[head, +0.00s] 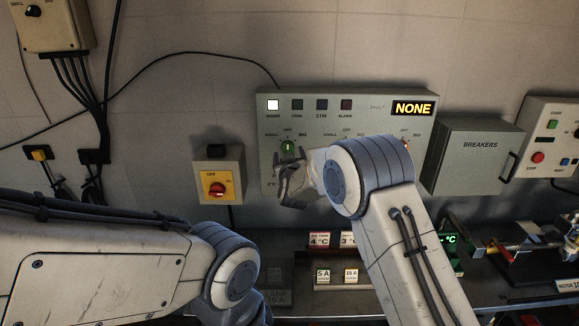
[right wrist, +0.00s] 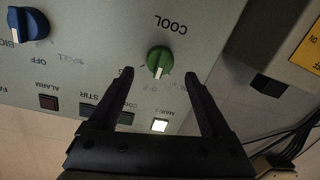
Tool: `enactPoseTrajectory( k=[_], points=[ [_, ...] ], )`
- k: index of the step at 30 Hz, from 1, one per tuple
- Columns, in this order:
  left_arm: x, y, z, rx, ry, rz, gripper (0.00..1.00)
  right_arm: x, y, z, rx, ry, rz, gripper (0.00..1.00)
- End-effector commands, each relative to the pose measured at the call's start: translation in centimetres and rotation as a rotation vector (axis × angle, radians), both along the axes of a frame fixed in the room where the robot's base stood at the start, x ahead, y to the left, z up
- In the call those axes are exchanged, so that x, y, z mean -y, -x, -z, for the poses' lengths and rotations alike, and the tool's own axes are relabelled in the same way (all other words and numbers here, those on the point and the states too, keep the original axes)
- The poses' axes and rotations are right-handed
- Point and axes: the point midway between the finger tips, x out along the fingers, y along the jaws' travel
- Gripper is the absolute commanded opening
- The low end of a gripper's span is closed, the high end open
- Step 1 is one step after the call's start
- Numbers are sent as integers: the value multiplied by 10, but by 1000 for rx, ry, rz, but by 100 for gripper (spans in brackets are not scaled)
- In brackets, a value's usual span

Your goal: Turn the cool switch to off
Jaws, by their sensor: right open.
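The cool switch is a green knob with a white pointer; it shows in the head view (head: 287,146) on the grey wall panel, and in the right wrist view (right wrist: 159,58) beside the upside-down word COOL. Its pointer aims down in the wrist view, towards the panel's lamp row; the label there is too faint to read surely. My right gripper (right wrist: 159,75) is open, one finger on each side of the knob, with no clear contact. In the head view the right gripper (head: 291,165) is just below the knob. My left gripper is out of view.
A blue knob (right wrist: 28,24) sits beside the cool switch. The panel (head: 350,112) has a lit white lamp (head: 273,104) and a display reading NONE (head: 412,108). A red-and-yellow switch box (head: 217,173) is left; a breakers box (head: 480,158) is right.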

Motion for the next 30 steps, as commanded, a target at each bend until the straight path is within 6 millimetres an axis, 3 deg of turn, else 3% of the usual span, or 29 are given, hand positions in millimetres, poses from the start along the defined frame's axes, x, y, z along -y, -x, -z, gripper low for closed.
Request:
enactPoseTrajectory(
  k=[3, 10, 25, 28, 30],
  points=[
    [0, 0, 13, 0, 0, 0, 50, 1, 23, 1, 1, 0, -2, 82],
    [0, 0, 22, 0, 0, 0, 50, 2, 55, -2, 0, 0, -2, 82],
    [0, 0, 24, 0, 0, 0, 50, 5, 64, -3, -8, -1, -1, 82],
    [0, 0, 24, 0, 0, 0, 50, 17, 72, 4, -73, -9, -11, 82],
    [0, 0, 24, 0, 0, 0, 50, 35, 88, 18, -178, -22, -22, 82]
  ],
)
